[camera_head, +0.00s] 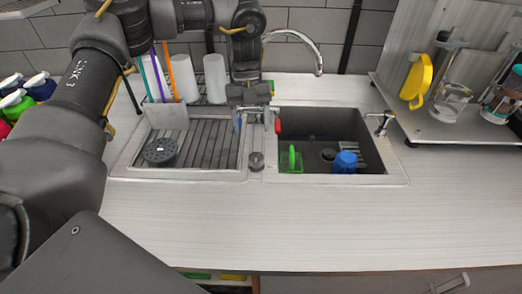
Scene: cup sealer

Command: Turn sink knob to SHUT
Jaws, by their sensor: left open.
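The sink (375,180) is set in the counter, with a ribbed drainer on the left and a dark basin on the right. A small grey round knob (256,161) sits on the strip between them; I cannot read any marking on it. My left gripper (257,120) is open, pointing down over the back of this strip, behind and above the knob and apart from it. It hides the base of the curved chrome faucet (303,38). A small metal lever fitting (380,122) stands at the sink's right rim. My right gripper is out of view.
A holder (166,115) with coloured sticks and white cylinders (215,78) stand behind the drainer. A black round piece (160,151) lies on the drainer. A blue cup (345,162) and a green item (292,158) are in the basin. The front counter (300,225) is clear.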

